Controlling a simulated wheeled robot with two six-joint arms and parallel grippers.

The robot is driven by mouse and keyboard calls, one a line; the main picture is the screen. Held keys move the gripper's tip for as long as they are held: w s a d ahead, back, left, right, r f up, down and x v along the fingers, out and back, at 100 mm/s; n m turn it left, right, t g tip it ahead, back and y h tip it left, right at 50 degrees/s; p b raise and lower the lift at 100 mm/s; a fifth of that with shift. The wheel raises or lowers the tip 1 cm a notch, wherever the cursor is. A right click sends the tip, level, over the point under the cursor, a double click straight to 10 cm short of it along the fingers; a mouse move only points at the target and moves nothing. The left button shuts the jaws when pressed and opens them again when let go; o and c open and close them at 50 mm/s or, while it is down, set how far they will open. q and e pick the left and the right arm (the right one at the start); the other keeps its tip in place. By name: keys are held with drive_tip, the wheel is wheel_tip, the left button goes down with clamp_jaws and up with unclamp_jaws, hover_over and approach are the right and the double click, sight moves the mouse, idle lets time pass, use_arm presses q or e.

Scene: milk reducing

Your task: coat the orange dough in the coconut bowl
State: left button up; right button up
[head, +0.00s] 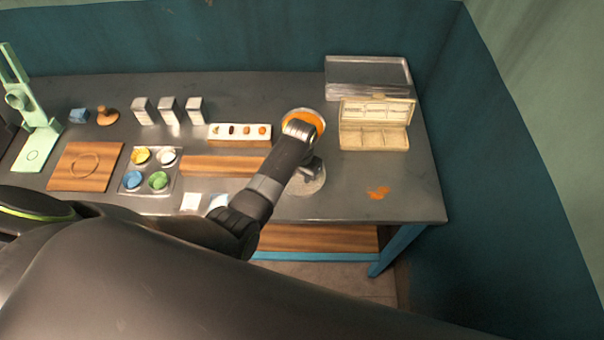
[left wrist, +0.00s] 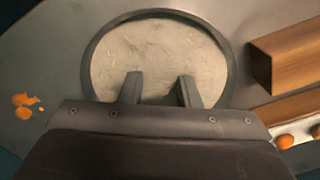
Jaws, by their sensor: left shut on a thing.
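The coconut bowl (head: 309,182) stands near the table's front edge, partly behind my left arm. In the left wrist view it is a round metal bowl of pale, flaky coconut (left wrist: 155,50). My left gripper (left wrist: 159,88) points down over the near part of this bowl, its fingers a small gap apart. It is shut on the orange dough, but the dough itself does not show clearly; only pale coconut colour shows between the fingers. In the head view the fingertips are hidden near the bowl. My right gripper is not in view.
A bowl with orange contents (head: 312,117) stands behind the coconut bowl. A white tray (head: 240,141) holds several small pieces. A beige box (head: 374,141) stands at right, orange scraps (head: 378,192) lie before it, and a wooden block (head: 222,166) lies left of the bowl.

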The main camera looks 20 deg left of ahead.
use_arm(q)
drive_tip(key=shift+s+d, duration=0.1)
drive_tip(key=shift+s, duration=0.05)
drive_tip(key=shift+s, duration=0.1)
drive_tip(key=shift+d, duration=0.25)
drive_tip(key=shift+d, duration=0.1)
drive_tip(key=shift+w+d, duration=0.2)
drive_tip(key=shift+w, duration=0.15)
drive_tip(key=shift+w+a, duration=0.15)
drive_tip(key=shift+w, duration=0.1)
drive_tip(key=shift+a, duration=0.3)
drive_tip(key=shift+s+a, duration=0.15)
drive_tip(key=shift+a, duration=0.05)
drive_tip(key=shift+s+d, duration=0.1)
drive_tip(key=shift+s, duration=0.25)
